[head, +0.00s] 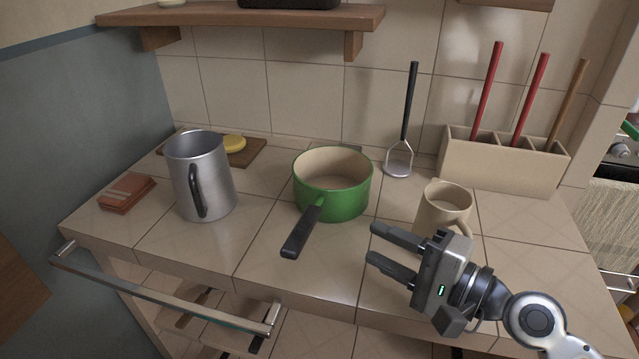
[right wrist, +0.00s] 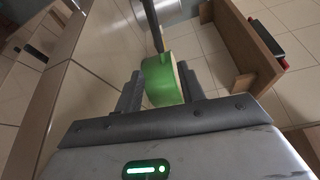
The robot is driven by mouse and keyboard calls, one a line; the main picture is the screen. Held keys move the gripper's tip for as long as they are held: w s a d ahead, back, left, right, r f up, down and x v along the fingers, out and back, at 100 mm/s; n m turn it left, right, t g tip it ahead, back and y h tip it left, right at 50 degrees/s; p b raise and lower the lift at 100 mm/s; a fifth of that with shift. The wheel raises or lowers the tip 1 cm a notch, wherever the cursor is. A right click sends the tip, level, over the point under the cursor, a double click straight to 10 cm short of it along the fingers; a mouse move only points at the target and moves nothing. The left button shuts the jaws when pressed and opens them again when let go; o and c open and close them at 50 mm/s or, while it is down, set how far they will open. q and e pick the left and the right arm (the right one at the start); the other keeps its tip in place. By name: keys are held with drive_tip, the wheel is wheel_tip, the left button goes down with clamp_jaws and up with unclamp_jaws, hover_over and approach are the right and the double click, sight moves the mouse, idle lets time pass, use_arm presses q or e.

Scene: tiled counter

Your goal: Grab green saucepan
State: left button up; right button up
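The green saucepan (head: 342,203) stands upright on the tiled counter, cream inside, with its black handle (head: 302,229) reaching toward the front edge. My right gripper (head: 374,244) is open and empty, right of the handle and in front of the pan, with its fingers pointing left. In the right wrist view the saucepan (right wrist: 160,80) shows ahead between the two spread fingers (right wrist: 158,88), apart from them. My left gripper is not in view.
A beige mug (head: 444,206) stands close behind my right gripper. A metal pitcher (head: 203,178) stands left of the pan. A utensil (head: 400,160) leans on the wall beside a beige holder (head: 503,165). A rail (head: 165,292) runs along the front. Counter tiles before the pan are clear.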

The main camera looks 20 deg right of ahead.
drive_tip(key=p, duration=0.3)
approach(305, 210)
drive_tip(key=x, duration=0.5)
drive_tip(key=shift+w+d+f, duration=0.15)
drive_tip(key=shift+d+f, duration=0.1)
drive_tip(key=shift+d, duration=0.1)
drive_tip(key=shift+p+x, duration=0.45)
drive_tip(key=shift+x, duration=2.7)
drive_tip(key=shift+f, duration=0.2)
drive_tip(key=shift+r, duration=0.1)
clamp_jaws()
